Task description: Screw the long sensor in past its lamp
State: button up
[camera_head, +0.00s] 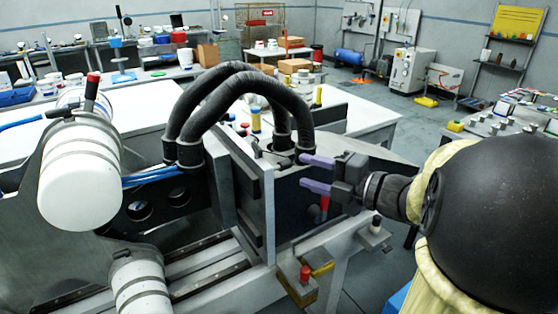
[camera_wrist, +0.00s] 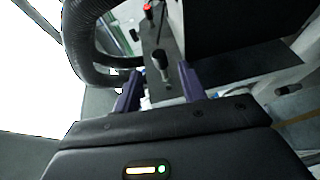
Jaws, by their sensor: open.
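My gripper (camera_head: 316,174) is open and empty, its two purple fingers pointing left at the dark machine housing, near the base of the black hoses. In the wrist view, my gripper (camera_wrist: 160,90) has a short dark cylinder (camera_wrist: 162,66) with a paler top beyond and between its fingertips. It stands on a grey plate (camera_wrist: 153,35), apart from the fingers. It may be the sensor, but I cannot tell. A red-topped piece (camera_wrist: 148,11) stands farther along that plate. I cannot make out a sensor lamp in either view.
Thick black hoses (camera_head: 233,80) arch over the housing, close to my fingers; one (camera_wrist: 82,40) shows at left in the wrist view. A grey upright plate (camera_head: 256,212) stands left of the gripper. A red knob (camera_head: 305,274) sits below on the machine's front. Open floor lies behind.

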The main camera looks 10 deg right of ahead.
aim_at(290, 165)
jog(key=x, duration=0.8)
jog(key=shift+w+a+p, duration=0.15)
jog(key=shift+a+p, duration=0.05)
jog(key=shift+p, duration=0.15)
grip_shut()
